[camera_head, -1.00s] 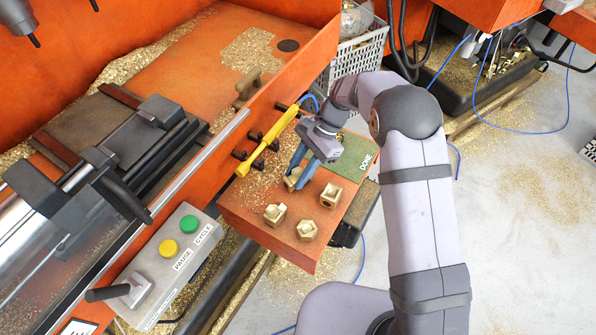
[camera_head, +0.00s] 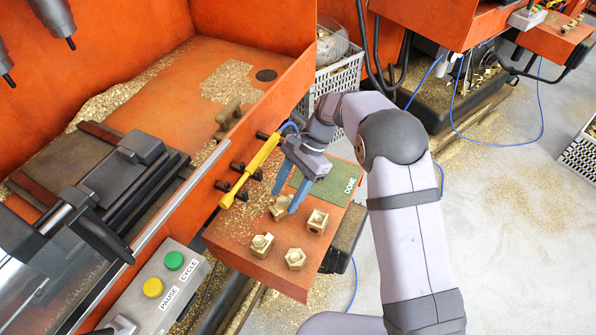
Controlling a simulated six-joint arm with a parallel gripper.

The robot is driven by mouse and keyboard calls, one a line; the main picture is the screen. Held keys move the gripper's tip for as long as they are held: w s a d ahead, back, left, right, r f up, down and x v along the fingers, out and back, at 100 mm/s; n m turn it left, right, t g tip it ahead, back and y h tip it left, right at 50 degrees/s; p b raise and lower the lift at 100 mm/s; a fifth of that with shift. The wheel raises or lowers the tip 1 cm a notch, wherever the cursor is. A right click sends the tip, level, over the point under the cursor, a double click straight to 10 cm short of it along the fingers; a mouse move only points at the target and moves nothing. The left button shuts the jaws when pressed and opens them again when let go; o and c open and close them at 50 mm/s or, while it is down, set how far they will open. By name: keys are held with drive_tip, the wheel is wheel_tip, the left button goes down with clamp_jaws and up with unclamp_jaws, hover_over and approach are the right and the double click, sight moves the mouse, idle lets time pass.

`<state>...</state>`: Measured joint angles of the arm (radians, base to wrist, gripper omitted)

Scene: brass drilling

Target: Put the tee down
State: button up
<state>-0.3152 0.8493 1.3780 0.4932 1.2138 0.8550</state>
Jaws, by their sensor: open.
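My gripper (camera_head: 285,201) is open over the orange shelf, its two blue fingers pointing down and apart. A brass tee (camera_head: 281,208) sits on the shelf at the fingertips, partly hidden by the nearer finger. Whether a finger touches it cannot be told. Three other brass fittings stand on the shelf: one to the right (camera_head: 318,221), one in front at the left (camera_head: 262,245) and one near the front edge (camera_head: 295,258). The green DONE area (camera_head: 335,184) lies behind the gripper and looks bare where visible.
A yellow tool (camera_head: 250,170) hangs on black pegs along the machine's orange wall, close left of the gripper. The button panel (camera_head: 160,285) is at lower left. Brass chips lie on the shelf's left side. A grey crate (camera_head: 338,80) stands behind.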

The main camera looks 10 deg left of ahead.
drive_tip(key=b+v, duration=0.1)
drive_tip(key=v, duration=0.8)
drive_tip(key=shift+d+r, duration=0.1)
drive_tip(key=s+d+f+n+t+h, duration=0.2)
drive_tip(key=s+d+n, duration=0.2)
drive_tip(key=s+d, duration=0.6)
drive_tip(key=s+d+f+n+t+h, duration=0.2)
drive_tip(key=s+d+n, duration=0.3)
drive_tip(key=s+d, duration=0.5)
drive_tip(key=shift+s+d+f, duration=0.3)
drive_tip(key=shift+d+f, duration=0.15)
drive_tip(key=shift+d, duration=0.2)
drive_tip(key=o, duration=1)
